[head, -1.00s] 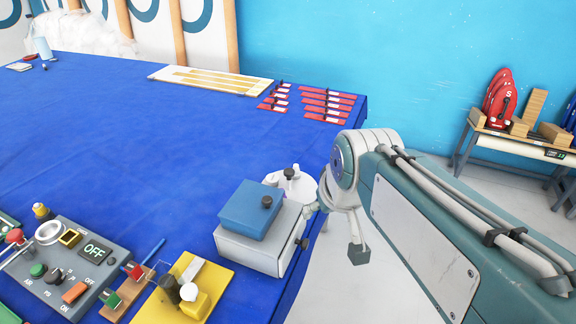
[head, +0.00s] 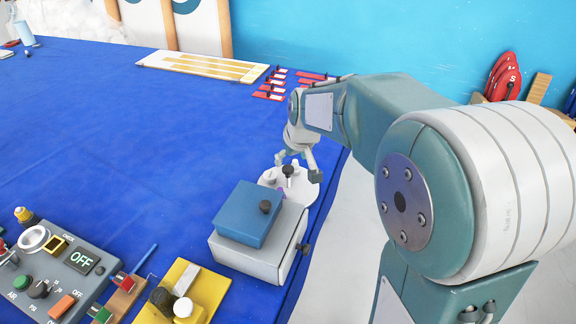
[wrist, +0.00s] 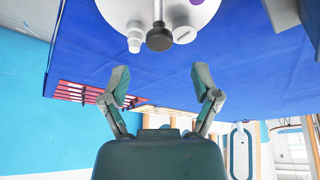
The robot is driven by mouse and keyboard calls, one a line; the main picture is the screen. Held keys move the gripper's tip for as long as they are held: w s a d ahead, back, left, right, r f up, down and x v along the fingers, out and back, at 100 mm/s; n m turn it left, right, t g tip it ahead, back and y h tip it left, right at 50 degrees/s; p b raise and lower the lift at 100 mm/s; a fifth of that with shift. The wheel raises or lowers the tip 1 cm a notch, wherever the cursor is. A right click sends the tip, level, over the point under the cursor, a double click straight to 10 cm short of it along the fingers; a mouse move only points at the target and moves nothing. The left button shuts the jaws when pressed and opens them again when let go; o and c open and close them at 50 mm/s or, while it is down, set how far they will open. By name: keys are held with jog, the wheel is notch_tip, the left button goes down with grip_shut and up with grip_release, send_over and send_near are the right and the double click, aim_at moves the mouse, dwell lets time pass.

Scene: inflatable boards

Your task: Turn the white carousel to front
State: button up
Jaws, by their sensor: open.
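The white carousel (head: 308,190) is a round white disc on the blue table, partly hidden behind the blue and grey box. A black knob (head: 288,170) stands up from it. In the wrist view the carousel (wrist: 120,10) is at the top edge, with the black knob (wrist: 159,39) between a white stepped fitting (wrist: 134,38) and a slotted white cap (wrist: 184,34). A small purple mark shows on the disc. My gripper (head: 294,162) is just above the carousel, close to the knob. In the wrist view my gripper (wrist: 160,82) has its fingers apart, with nothing between them.
A blue block (head: 248,212) sits on a grey box (head: 255,258) with a black side knob, in front of the carousel. A control panel (head: 60,265) and yellow plate (head: 178,292) are at front left. Red tags (head: 270,95) lie behind. The table's middle is clear.

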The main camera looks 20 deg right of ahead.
aim_at(288, 168)
jog(key=x, duration=0.5)
jog(key=shift+f, duration=0.15)
grip_shut()
